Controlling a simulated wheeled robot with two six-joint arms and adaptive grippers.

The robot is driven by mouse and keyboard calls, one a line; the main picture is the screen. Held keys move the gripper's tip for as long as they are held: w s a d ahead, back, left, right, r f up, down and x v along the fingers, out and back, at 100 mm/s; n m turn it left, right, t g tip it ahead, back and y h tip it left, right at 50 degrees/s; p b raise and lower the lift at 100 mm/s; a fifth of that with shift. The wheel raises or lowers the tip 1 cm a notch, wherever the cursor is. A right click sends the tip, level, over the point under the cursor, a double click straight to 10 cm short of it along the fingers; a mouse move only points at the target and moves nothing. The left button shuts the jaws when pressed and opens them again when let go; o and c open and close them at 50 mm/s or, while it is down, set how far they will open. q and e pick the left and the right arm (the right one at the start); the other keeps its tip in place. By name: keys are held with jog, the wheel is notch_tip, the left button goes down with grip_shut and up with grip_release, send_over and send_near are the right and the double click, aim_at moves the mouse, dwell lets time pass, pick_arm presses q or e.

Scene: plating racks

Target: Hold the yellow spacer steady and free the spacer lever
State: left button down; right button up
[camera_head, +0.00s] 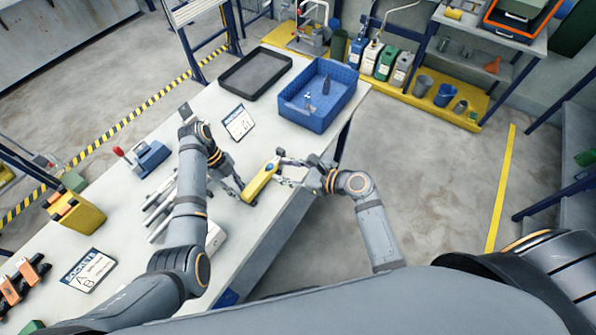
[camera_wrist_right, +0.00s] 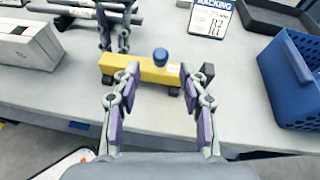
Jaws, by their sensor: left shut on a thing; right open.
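The yellow spacer (camera_head: 263,180) lies near the table's front edge. It also shows in the right wrist view (camera_wrist_right: 145,72), as a long yellow bar with dark parts at its ends and below. A blue round knob (camera_wrist_right: 160,57) stands up from its middle; I cannot tell whether this is the lever. My left gripper (camera_head: 238,190) is shut on the spacer at its left end; it also shows in the right wrist view (camera_wrist_right: 118,46). My right gripper (camera_head: 281,168) is open and empty, its fingertips at the spacer's near side, one each side of the knob. Contact is unclear.
A blue crate (camera_head: 340,92) with small parts and a black tray (camera_head: 228,86) stand at the back of the table. A racking sign (camera_head: 239,123) stands behind the spacer. Grey rods (camera_head: 160,212) and a blue-grey fixture (camera_head: 150,158) lie to the left.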

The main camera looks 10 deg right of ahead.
jog(key=v, duration=0.6)
jog(key=t+y, duration=0.2)
jog(key=y, duration=0.2)
send_near(270, 167)
jog(key=x, duration=0.3)
jog(key=f+x, duration=0.1)
jog(key=x, duration=0.6)
jog(key=shift+w+f, duration=0.3)
jog(key=shift+w, duration=0.2)
grip_shut()
